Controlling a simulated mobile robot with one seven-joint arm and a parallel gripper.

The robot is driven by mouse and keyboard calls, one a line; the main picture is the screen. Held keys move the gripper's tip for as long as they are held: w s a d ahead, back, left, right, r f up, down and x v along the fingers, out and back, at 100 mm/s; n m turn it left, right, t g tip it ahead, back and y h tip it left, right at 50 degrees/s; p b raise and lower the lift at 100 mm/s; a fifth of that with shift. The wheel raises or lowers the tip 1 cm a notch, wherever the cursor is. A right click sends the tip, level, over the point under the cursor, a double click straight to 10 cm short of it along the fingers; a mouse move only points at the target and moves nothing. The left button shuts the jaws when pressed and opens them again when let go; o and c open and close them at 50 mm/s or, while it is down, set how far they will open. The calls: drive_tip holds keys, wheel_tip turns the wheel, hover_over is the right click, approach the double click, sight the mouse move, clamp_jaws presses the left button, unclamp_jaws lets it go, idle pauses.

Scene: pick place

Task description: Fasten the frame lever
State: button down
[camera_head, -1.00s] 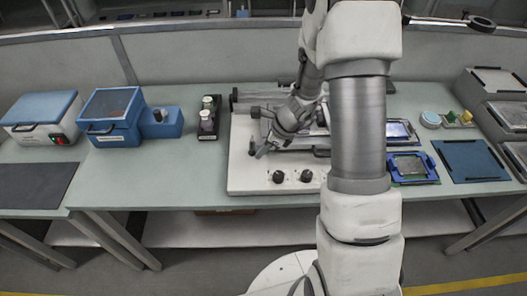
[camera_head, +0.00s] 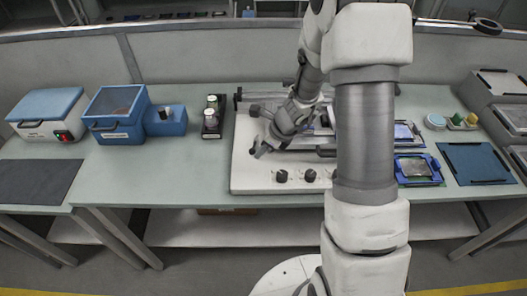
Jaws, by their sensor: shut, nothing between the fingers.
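My gripper (camera_head: 257,150) is low over the left part of the plate, close to a dark fitting (camera_head: 255,110) at the frame's left side. Its fingers are shut with nothing seen between them. I cannot tell whether it touches the frame or a lever. My arm hides the right part of the plate, and the lever cannot be made out clearly.
A black rack with bottles (camera_head: 212,118) stands just left of the plate. Blue boxes (camera_head: 115,116) are further left. A blue-framed tray (camera_head: 418,169) and a dark blue mat (camera_head: 475,163) lie at the right. The bench front left of the plate is clear.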

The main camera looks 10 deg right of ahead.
drive_tip(key=shift+a, duration=0.7)
drive_tip(key=shift+w+a+b, duration=0.15)
drive_tip(key=shift+a+b, duration=0.1)
drive_tip(key=shift+b, duration=0.05)
drive_tip(key=m, duration=0.1)
drive_tip(key=a+m+t+h+b, duration=0.1)
drive_tip(key=m, duration=0.1)
drive_tip(key=shift+w+a, duration=0.25)
drive_tip(key=shift+a, duration=0.05)
drive_tip(key=shift+w+a+m+h+b, duration=0.3)
drive_tip(key=shift+a+m+b, duration=0.15)
drive_tip(key=shift+m, duration=0.45)
drive_tip(key=m+h, duration=0.1)
drive_tip(key=m, duration=0.1)
drive_tip(key=w+a+m+t, duration=0.1)
drive_tip(key=m, duration=0.1)
drive_tip(key=shift+w+a+h, duration=0.1)
drive_tip(key=shift+a+h, duration=0.05)
drive_tip(key=shift+h, duration=0.25)
drive_tip(key=m, duration=0.1)
drive_tip(key=m+h, duration=0.1)
drive_tip(key=w+m, duration=0.1)
drive_tip(key=m, duration=0.1)
drive_tip(key=shift+a+r+h, duration=0.1)
drive_tip(key=shift+a+h, duration=0.2)
drive_tip(key=shift+h, duration=0.1)
drive_tip(key=shift+d, duration=0.25)
